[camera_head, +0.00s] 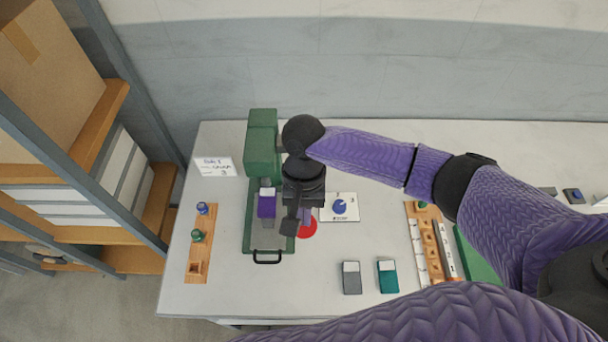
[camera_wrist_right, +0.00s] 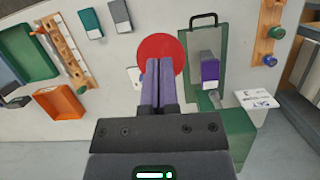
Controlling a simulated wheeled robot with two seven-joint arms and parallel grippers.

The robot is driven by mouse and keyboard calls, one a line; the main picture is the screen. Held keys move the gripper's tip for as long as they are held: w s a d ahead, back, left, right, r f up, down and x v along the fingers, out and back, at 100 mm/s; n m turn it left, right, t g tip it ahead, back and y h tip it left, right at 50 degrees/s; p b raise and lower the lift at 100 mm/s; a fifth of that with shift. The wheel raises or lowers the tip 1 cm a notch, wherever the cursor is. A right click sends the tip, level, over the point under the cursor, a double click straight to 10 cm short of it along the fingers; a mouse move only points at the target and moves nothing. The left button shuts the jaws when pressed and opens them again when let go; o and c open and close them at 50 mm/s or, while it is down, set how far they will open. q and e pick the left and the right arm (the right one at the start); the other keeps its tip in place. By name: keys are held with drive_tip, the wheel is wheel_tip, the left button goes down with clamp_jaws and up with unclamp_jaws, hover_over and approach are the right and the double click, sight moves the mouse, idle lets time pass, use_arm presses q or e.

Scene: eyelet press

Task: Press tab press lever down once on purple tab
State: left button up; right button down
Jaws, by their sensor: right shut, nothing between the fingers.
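The green tab press (camera_head: 262,150) stands on the left part of the table, with its body at the back and a flat green base in front. The purple tab (camera_head: 267,204) sits on that base and also shows in the wrist view (camera_wrist_right: 210,68). A round red pad (camera_head: 307,228), perhaps the lever's end, is just right of the base; it looks raised in the wrist view (camera_wrist_right: 163,45). My right gripper (camera_wrist_right: 160,65) is shut and empty, its fingers overlapping the pad in view; I cannot tell whether they touch. No separate lever arm is clear. My left gripper is out of view.
A black loop handle (camera_head: 267,258) is at the base's front end. A wooden peg rack (camera_head: 197,262) stands left. A white card (camera_head: 345,208), a grey tab (camera_head: 351,278) and a teal tab (camera_head: 387,276) lie right. An orange bin (camera_wrist_right: 58,102) shows in the wrist view.

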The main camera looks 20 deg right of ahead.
sight(304, 231)
drive_tip(key=shift+b+x, duration=0.55)
drive_tip(key=shift+x, duration=0.85)
drive_tip(key=shift+w+f, duration=0.1)
drive_tip(key=shift+f+b, duration=0.75)
drive_tip(key=shift+f, duration=0.75)
drive_tip(key=shift+f, duration=0.15)
